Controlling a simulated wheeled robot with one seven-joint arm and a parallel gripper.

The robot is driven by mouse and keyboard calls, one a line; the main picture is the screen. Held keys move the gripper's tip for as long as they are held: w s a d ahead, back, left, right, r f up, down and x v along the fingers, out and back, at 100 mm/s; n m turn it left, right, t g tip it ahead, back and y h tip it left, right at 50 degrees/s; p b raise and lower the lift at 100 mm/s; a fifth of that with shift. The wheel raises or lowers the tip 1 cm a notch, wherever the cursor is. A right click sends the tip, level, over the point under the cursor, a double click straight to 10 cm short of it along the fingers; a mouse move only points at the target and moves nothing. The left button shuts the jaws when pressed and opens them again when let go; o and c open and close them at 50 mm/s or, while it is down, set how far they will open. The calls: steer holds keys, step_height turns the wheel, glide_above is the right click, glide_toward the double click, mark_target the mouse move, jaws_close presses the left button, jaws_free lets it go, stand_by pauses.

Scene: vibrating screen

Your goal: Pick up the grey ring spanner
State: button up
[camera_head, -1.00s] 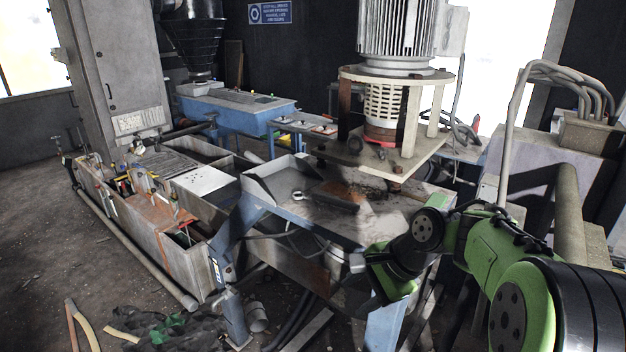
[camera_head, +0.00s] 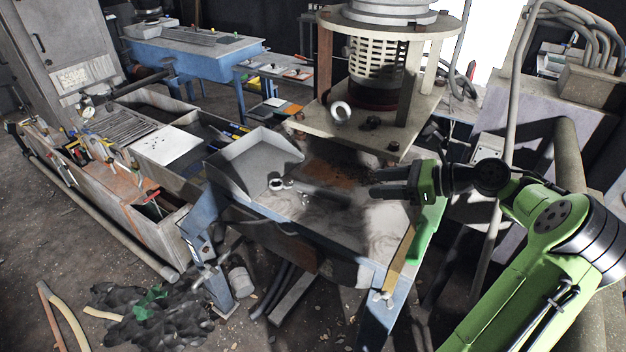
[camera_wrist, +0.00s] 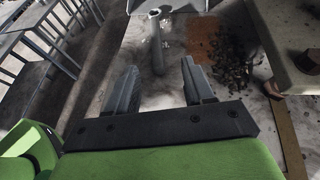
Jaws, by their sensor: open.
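The grey ring spanner (camera_head: 318,192) lies on the worn metal table (camera_head: 262,204), its ring end towards the left by the grey scoop-shaped tray. In the wrist view the spanner (camera_wrist: 157,46) runs away from me, ring end far, with its near end around the gap between my fingertips. My gripper (camera_head: 373,183) is open and empty, its fingers pointing left, to the right of the spanner. In the wrist view both fingers of my gripper (camera_wrist: 159,68) stand apart. I cannot tell its exact height above the table.
The grey tray (camera_head: 246,158) stands at the table's left. A machine on a thick plate (camera_head: 372,124) with posts stands behind the spanner, close to my gripper. Dark crumbs (camera_wrist: 232,62) lie on a rusty patch right of the spanner in the wrist view. The table's front is clear.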

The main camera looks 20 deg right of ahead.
mark_target(318, 189)
steer(key=a, duration=0.1)
steer(key=w+a+f, duration=0.1)
steer(key=a+b, duration=0.1)
steer(key=shift+w+a+f, duration=0.3)
steer(key=shift+a+f, duration=0.1)
steer(key=x, duration=0.3)
steer(key=b+x, duration=0.1)
steer(key=x, duration=0.6)
steer(key=shift+w+d, duration=0.1)
steer(key=shift+w, duration=0.35)
steer(key=shift+s+d, duration=0.1)
steer(key=shift+s, duration=0.05)
steer(key=shift+c, duration=1.4)
jaws_close()
